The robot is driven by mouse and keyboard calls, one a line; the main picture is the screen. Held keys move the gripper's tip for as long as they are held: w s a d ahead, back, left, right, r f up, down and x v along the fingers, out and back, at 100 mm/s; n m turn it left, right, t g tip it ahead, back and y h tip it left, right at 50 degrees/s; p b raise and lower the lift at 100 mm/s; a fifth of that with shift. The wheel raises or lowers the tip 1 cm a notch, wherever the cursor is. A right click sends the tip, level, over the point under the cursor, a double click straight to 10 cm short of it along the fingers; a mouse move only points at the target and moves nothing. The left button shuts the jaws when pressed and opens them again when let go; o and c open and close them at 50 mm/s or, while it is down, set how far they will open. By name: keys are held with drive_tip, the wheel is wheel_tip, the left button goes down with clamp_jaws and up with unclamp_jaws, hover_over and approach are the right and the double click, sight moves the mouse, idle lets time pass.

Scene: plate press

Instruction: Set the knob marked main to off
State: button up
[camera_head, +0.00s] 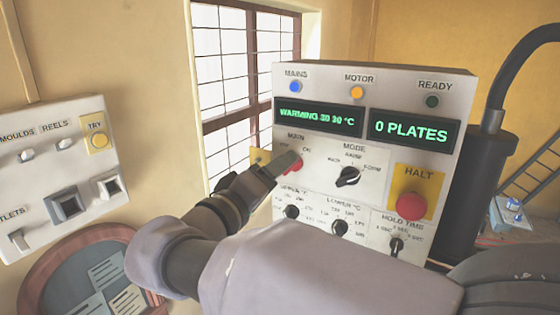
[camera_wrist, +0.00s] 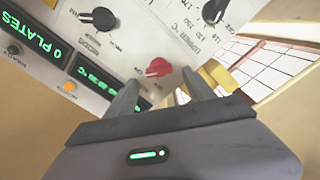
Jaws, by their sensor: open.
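The knob marked main is red (camera_head: 296,166) and sits on the panel's upper left part, under the green display. In the head view my gripper (camera_head: 278,168) covers much of it. The whole red knob (camera_wrist: 158,68) shows in the wrist view, between and just beyond the fingertips. My gripper (camera_wrist: 160,84) is open, with one finger to each side of the knob; I cannot tell whether either finger touches it. An ON label shows to the knob's right in the head view; its exact pointer setting is hard to read.
The display (camera_head: 318,117) reads WARMING; the blue MAINS lamp (camera_head: 295,87) and orange MOTOR lamp (camera_head: 357,92) look lit. A black MODE knob (camera_head: 348,177) and red HALT button (camera_head: 411,206) are to the right. Small knobs lie below. A switch box (camera_head: 60,170) hangs left.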

drive_tip(key=shift+x, duration=1.85)
drive_tip(key=shift+c, duration=0.4)
clamp_jaws()
drive_tip(key=shift+f+n+b, duration=0.15)
drive_tip(key=shift+n+b, duration=0.05)
drive_tip(key=shift+n, duration=3.25)
drive_tip(key=shift+f+n+b, duration=0.15)
drive_tip(key=shift+n, duration=3.3)
